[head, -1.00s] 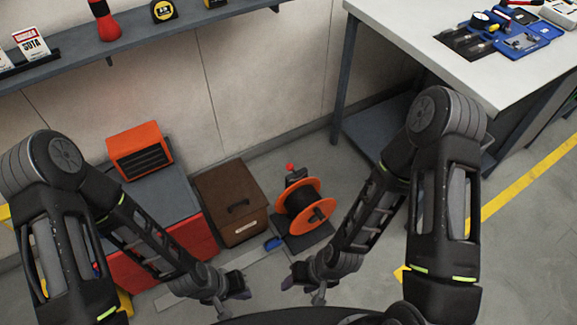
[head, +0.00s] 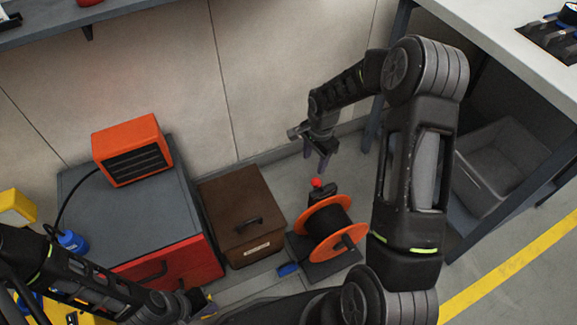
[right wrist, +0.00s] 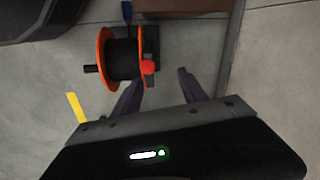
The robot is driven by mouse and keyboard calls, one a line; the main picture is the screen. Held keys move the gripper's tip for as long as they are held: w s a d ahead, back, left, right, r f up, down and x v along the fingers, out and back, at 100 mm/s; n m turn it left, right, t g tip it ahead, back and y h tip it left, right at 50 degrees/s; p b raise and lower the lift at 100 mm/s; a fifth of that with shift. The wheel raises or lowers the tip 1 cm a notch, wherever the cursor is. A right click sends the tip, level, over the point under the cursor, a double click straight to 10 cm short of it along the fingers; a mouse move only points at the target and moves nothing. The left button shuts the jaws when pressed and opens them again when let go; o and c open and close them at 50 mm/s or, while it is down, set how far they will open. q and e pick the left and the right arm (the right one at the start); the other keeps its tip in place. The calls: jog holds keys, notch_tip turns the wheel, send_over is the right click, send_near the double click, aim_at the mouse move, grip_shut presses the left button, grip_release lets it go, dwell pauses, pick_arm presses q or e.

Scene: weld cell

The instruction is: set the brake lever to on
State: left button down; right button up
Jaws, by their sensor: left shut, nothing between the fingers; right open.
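The brake lever shows as a red knob (head: 317,183) on a dark post at the back of the cable reel (head: 328,228), which has orange flanges and black cable. The knob also shows in the right wrist view (right wrist: 148,67), beside the reel and near the left finger. My right gripper (head: 316,164) is open and empty, pointing down just above the knob and apart from it in the head view. In the right wrist view its two fingers (right wrist: 160,88) stand wide apart. My left gripper (head: 205,302) is shut and empty at the lower edge. The lever's shaft is mostly hidden.
A brown box (head: 242,212) stands left of the reel, and a red cabinet (head: 190,257) with an orange heater (head: 132,150) stands farther left. A blue piece (head: 288,269) lies by the reel's base. The workbench (head: 490,50) is at right, with a grey bin (head: 500,165) beneath.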

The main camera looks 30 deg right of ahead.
aim_at(316, 180)
jog(key=shift+s+d+m+g, duration=0.15)
jog(key=shift+s+m+g, duration=0.15)
jog(key=shift+s+m, duration=0.7)
jog(key=shift+m, duration=0.1)
jog(key=shift+f, duration=0.1)
notch_tip(316, 180, down, 8)
jog(key=shift+r+b, duration=0.2)
jog(key=shift+b, duration=0.5)
grip_shut()
dwell(0.5)
